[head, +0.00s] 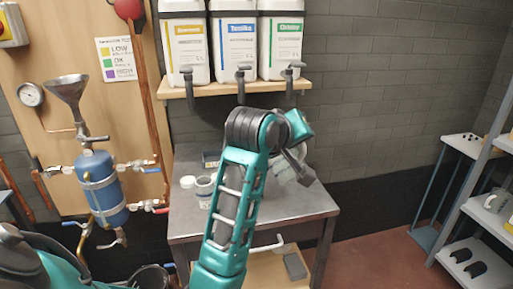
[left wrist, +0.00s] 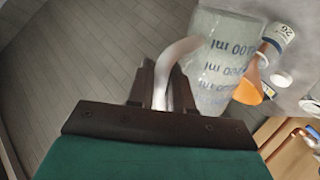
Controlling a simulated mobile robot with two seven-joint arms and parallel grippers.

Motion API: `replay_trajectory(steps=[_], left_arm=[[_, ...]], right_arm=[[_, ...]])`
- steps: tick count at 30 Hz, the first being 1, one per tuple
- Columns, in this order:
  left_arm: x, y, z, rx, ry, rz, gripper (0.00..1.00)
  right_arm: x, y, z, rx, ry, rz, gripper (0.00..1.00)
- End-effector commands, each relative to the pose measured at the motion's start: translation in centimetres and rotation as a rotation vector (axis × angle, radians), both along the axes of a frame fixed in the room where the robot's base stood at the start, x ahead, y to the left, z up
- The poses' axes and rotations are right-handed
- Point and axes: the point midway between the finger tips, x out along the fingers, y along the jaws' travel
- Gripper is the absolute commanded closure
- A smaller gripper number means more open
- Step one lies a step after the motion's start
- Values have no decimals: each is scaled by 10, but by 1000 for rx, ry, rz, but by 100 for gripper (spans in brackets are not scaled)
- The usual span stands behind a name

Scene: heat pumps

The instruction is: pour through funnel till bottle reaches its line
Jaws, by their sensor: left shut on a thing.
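My left gripper (head: 297,168) is above the right part of the grey table. In the left wrist view its jaws (left wrist: 160,92) are shut on the pale curved handle of a clear measuring jug (left wrist: 215,62) with blue ml marks. In the head view the jug (head: 282,172) is mostly hidden behind the gripper; I cannot tell its fill level. An orange cone-shaped piece (left wrist: 250,88), apparently a funnel, is beside the jug in the left wrist view. A white-labelled bottle (left wrist: 281,34) is close by. My right gripper is not in view.
A small labelled container (head: 205,190) and a white round piece (head: 187,182) are on the table (head: 262,208). Three jugs stand on the shelf (head: 235,90) above. A metal funnel (head: 67,88) and blue tank (head: 101,190) are left. A rack (head: 487,205) is right.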

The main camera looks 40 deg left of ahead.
Motion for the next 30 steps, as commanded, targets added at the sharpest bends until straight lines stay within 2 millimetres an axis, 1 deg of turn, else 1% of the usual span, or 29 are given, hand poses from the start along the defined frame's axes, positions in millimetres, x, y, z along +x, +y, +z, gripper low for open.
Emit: replay_trajectory(steps=[30], left_arm=[[1,4,8,-49,12,0,100]], right_arm=[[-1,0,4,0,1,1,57]])
